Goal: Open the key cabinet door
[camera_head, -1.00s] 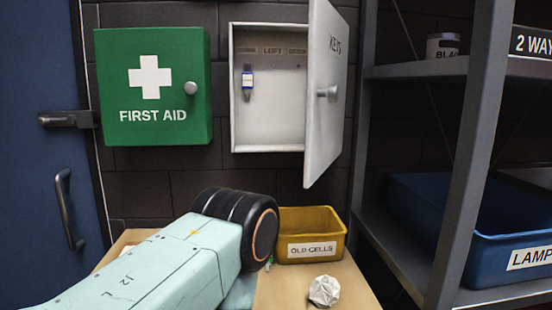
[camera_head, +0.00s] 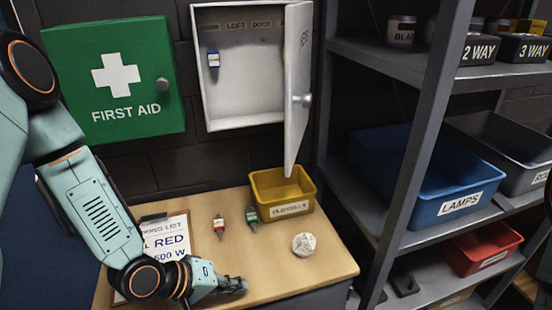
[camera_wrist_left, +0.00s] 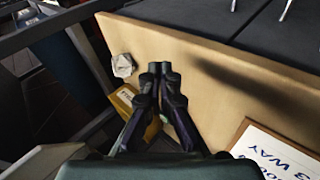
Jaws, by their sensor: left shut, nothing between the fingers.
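My left gripper (camera_head: 240,286) is low over the front of the wooden bench, well below the cabinet and apart from the door. It also shows in the left wrist view (camera_wrist_left: 160,70), where its fingers are together with nothing between them. My right gripper is not in view.
A green first aid box (camera_head: 115,110) hangs left of the cabinet. On the bench (camera_head: 275,265) are a clipboard (camera_head: 165,238), red (camera_head: 220,225) and green (camera_head: 252,218) tagged items, a yellow bin (camera_head: 283,195) and crumpled paper (camera_head: 303,244). Metal shelving (camera_head: 410,150) with bins stands right.

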